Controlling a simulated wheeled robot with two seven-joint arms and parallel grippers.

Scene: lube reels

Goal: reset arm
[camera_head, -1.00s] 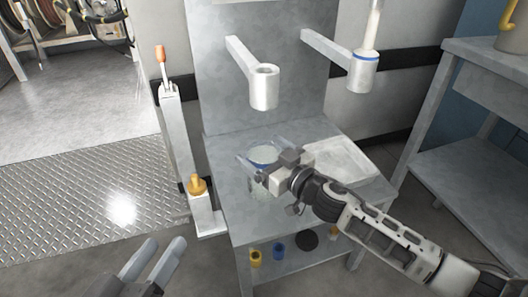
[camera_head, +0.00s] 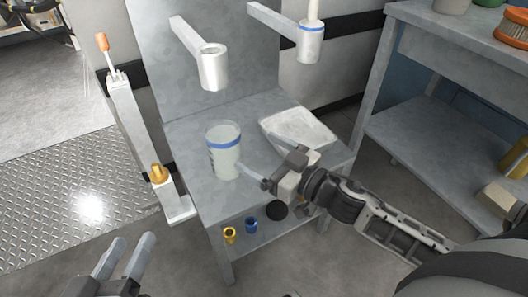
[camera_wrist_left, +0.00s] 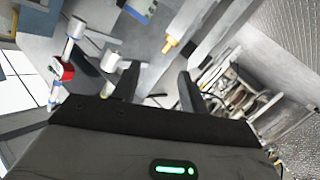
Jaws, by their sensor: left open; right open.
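My right gripper (camera_head: 272,178) is open at the front of the metal stand, just right of a clear container with a blue band (camera_head: 224,152). The container stands upright on the stand's top, and the gripper appears apart from it. My left gripper (camera_head: 125,262) is open and empty at the lower left of the head view, over the floor. Its two fingers also show in the left wrist view (camera_wrist_left: 158,88), with nothing between them.
The metal stand (camera_head: 190,125) carries two arms with cylindrical holders (camera_head: 214,68) (camera_head: 310,42). A lever post with an orange handle (camera_head: 102,42) stands at left. A shelf bench (camera_head: 450,45) is at right.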

